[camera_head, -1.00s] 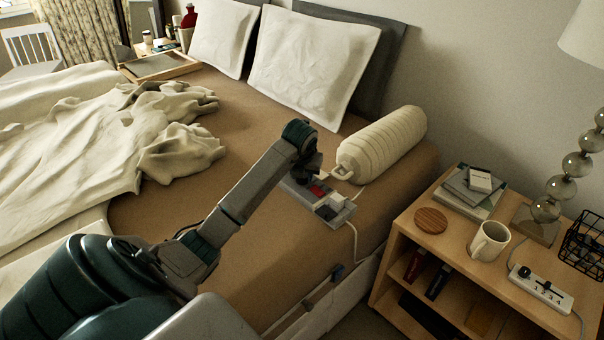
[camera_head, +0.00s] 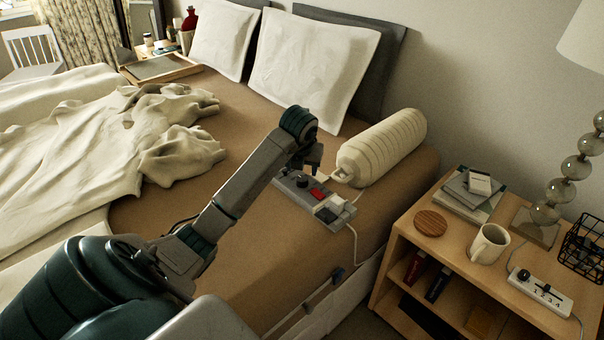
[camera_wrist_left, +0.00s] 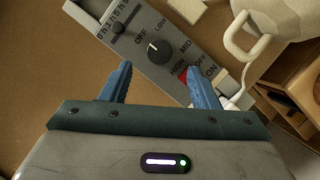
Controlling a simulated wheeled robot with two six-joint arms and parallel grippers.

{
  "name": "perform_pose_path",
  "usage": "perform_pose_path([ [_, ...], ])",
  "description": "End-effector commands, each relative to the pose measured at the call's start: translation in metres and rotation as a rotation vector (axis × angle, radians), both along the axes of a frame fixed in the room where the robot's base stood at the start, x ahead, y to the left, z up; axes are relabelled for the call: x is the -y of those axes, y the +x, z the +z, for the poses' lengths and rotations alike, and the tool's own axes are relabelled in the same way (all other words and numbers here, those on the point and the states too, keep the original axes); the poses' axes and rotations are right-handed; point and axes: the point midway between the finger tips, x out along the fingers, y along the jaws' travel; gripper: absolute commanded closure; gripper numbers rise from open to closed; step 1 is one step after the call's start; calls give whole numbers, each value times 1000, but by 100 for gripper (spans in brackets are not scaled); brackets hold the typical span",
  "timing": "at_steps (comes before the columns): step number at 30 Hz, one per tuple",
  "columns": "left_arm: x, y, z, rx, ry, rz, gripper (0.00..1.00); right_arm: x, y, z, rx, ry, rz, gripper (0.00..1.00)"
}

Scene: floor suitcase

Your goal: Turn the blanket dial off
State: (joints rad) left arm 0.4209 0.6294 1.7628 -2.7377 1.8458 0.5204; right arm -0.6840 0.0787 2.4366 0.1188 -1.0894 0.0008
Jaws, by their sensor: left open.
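The blanket dial (camera_head: 302,182) is a round black knob on a grey control panel (camera_head: 338,220) lying on the bed. In the left wrist view the dial (camera_wrist_left: 158,52) is ringed by the labels OFF, LOW, MID and HIGH. Its white mark appears on the upper-left side, toward the OFF label; the exact setting is hard to read. My left gripper (camera_head: 312,168) is above the panel near the dial. In the left wrist view its blue fingers (camera_wrist_left: 158,70) are spread, with nothing between them, and the dial shows just beyond their tips. My right gripper is out of view.
The panel also has a red switch (camera_head: 318,193) and a slider (camera_wrist_left: 117,27). A cream bolster (camera_head: 385,147) lies close behind it. A nightstand (camera_head: 408,222) with a mug (camera_head: 488,243) and a power strip (camera_head: 541,292) stands at right. Bare bed lies left of the panel.

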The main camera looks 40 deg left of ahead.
Motion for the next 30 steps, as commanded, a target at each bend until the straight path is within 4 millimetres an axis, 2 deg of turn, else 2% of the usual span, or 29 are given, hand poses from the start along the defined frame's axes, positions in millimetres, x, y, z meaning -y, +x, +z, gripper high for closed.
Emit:
perform_pose_path([
  [3, 5, -7, 21, 2, 2, -1, 45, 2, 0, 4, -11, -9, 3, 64],
  [9, 10, -13, 40, 1, 0, 0, 45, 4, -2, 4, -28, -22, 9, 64],
  [30, 11, -15, 42, -1, 0, 0, 45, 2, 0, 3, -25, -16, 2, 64],
])
